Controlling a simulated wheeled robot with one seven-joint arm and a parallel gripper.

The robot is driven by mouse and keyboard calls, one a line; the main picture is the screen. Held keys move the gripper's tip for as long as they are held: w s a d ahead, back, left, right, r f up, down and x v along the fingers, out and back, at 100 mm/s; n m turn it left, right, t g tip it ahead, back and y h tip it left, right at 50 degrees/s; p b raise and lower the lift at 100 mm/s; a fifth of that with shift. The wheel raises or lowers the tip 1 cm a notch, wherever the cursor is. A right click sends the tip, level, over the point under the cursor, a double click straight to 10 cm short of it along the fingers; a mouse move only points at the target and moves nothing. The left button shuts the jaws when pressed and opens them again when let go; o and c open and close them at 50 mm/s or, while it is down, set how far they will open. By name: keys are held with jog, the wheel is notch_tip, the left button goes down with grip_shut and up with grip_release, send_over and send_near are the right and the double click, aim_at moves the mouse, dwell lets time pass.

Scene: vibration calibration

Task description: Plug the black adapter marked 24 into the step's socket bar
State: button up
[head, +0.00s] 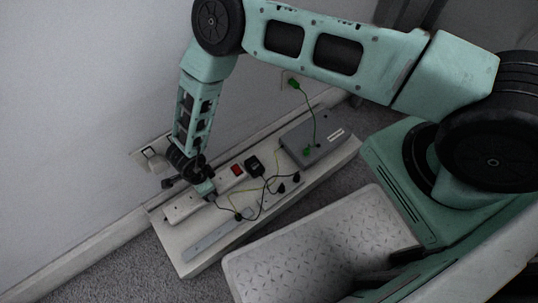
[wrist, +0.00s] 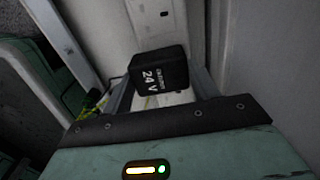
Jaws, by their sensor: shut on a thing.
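The black adapter marked 24 V (wrist: 158,72) sits between the two fingers of my gripper (wrist: 162,84), which is shut on it. Its printed face is turned to the wrist camera. The white socket bar (wrist: 150,22) runs beyond the adapter in the wrist view, with a dark opening near the top. In the head view the socket bar (head: 184,207) lies along the step (head: 196,262), and my gripper (head: 204,188) is low over it. The held adapter cannot be made out there. Whether its pins touch or enter a socket is hidden.
A red switch (head: 237,170) and another black adapter (head: 253,166) are farther along the bar. Cables cross the step to a grey box (head: 314,139) with green plugs. A wall outlet (head: 152,154) is behind my gripper. A grey metal strip (head: 214,240) lies in front.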

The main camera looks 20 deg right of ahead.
jog(key=shift+f, duration=0.1)
dwell(0.7)
jog(key=o, duration=1)
jog(key=shift+o, duration=0.2)
jog(key=shift+r+p, duration=2.05)
jog(key=shift+r, duration=0.55)
notch_tip(320, 180, up, 17)
jog(key=p, duration=0.5)
jog(key=shift+r, duration=0.15)
